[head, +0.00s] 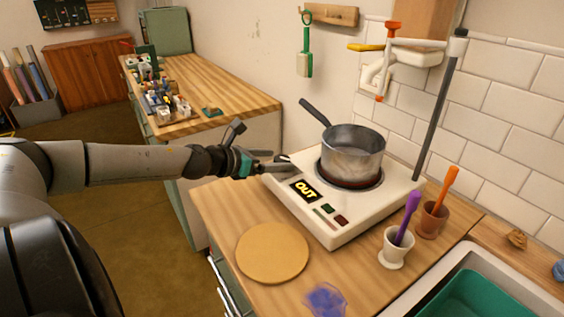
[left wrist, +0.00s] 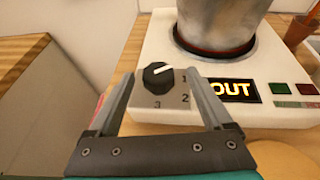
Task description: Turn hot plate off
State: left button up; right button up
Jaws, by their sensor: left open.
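The white hot plate (head: 335,223) stands on the wooden counter, with a grey metal pot (head: 352,150) on its round burner. Its display (head: 304,191) reads "OUT" in lit yellow letters. In the left wrist view the black knob (left wrist: 158,77) with a white pointer line shows on the hot plate's front left, with numbers 1, 2 and 3 around it. My left gripper (head: 284,164) is open at the hot plate's left corner. In the left wrist view its fingers (left wrist: 165,100) stand on either side of the knob, apart from each other. My right gripper is not in view.
A round wooden board (head: 272,253) lies in front of the hot plate. A white cup (head: 394,251) with a purple pestle and a brown cup (head: 432,221) with an orange one stand at right, near the sink (head: 470,262). A grey pole (head: 440,105) rises behind.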

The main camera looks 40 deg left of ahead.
aim_at(280, 159)
pick_arm(q)
jog(key=shift+w+a+f+b, duration=0.1)
jog(key=shift+w+a+b, duration=0.05)
jog(key=shift+w+b, duration=0.2)
jog(key=shift+w+a+p, duration=0.1)
jog(key=shift+w+p, duration=0.1)
jog(key=shift+p, duration=0.2)
jog(key=shift+w+f, duration=0.2)
jog(key=shift+w, duration=0.05)
jog(key=shift+w+d+f+p, duration=0.25)
jog(key=shift+w+d+p, duration=0.05)
jog(key=shift+w+p, duration=0.35)
grip_shut()
